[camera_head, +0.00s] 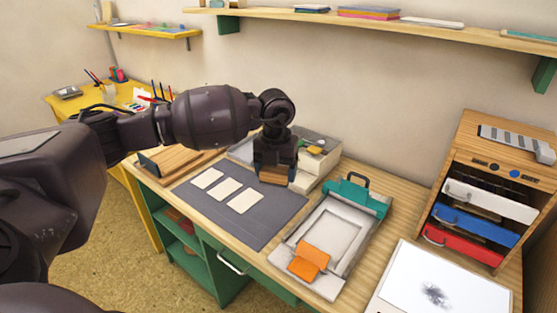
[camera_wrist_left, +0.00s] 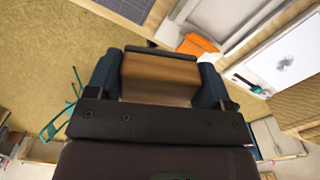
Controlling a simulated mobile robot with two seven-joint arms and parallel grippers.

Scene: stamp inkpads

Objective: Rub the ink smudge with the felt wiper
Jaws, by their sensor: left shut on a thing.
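The ink smudge (camera_head: 435,295) is a dark grey blot on a white sheet (camera_head: 465,296) at the front right of the table. It also shows in the left wrist view (camera_wrist_left: 286,62). My left gripper (camera_head: 274,172) is shut on a brown wooden block, the felt wiper (camera_wrist_left: 160,77), which sits between its two fingers. In the head view the wiper (camera_head: 274,177) shows under the fingers, above the back of the dark grey mat and well left of the smudge. Its felt face is not visible. My right gripper is not in view.
Between wiper and smudge lies a grey press tray (camera_head: 336,232) with a teal clamp (camera_head: 355,195) and an orange piece (camera_head: 309,262). A wooden drawer cabinet (camera_head: 500,150) stands behind the sheet. The dark mat (camera_head: 275,220) holds several pale cards.

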